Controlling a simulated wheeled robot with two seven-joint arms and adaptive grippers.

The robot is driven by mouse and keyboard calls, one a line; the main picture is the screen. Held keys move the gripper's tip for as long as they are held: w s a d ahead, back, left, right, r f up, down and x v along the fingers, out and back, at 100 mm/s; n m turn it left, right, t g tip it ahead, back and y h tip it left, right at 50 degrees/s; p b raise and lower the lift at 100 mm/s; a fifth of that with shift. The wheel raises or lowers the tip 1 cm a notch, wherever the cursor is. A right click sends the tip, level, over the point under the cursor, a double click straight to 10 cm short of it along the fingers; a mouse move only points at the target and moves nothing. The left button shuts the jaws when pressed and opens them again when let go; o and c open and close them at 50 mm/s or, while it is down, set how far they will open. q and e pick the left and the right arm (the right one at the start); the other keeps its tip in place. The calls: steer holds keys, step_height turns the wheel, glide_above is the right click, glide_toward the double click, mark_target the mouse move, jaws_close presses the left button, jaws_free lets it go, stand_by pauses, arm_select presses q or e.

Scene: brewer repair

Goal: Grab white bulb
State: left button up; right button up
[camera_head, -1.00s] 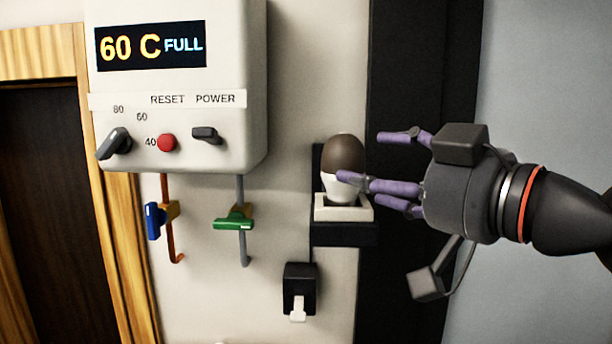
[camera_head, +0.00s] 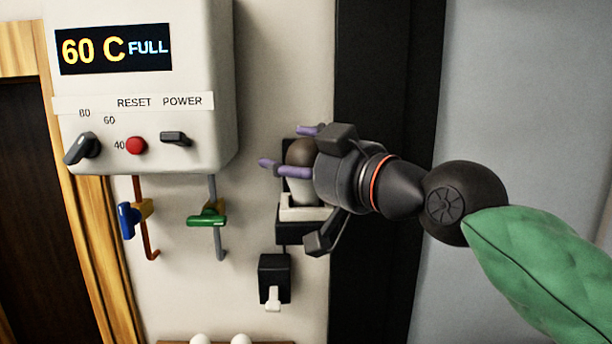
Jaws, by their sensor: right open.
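Two white rounded tops, which look like white bulbs (camera_head: 240,339), show at the bottom edge on a wooden ledge; the rest of them is cut off. A bulb with a dark brown top and white lower part (camera_head: 302,156) stands upright in a white holder (camera_head: 302,213) on the wall. My right gripper (camera_head: 290,150) is open, its purple fingers spread around this dark-topped bulb, with its palm close to the bulb's right side. The gripper hides part of the bulb, and I cannot tell whether the fingers touch it. My left gripper is out of view.
A wall brewer box (camera_head: 140,75) reads "60 C FULL" and carries knobs and a red button. Blue (camera_head: 127,220) and green (camera_head: 207,219) valve handles sit on pipes below it. A black switch box (camera_head: 273,278) with a white lever is below the holder.

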steer(key=shift+w+a, duration=0.2)
steer(key=shift+w, duration=0.05)
steer(key=shift+s+d, duration=0.15)
steer(key=shift+c, duration=0.9)
steer(key=shift+s+d, duration=0.15)
steer(key=c, duration=0.8)
steer(key=shift+c, duration=1.3)
steer(key=shift+r, duration=0.1)
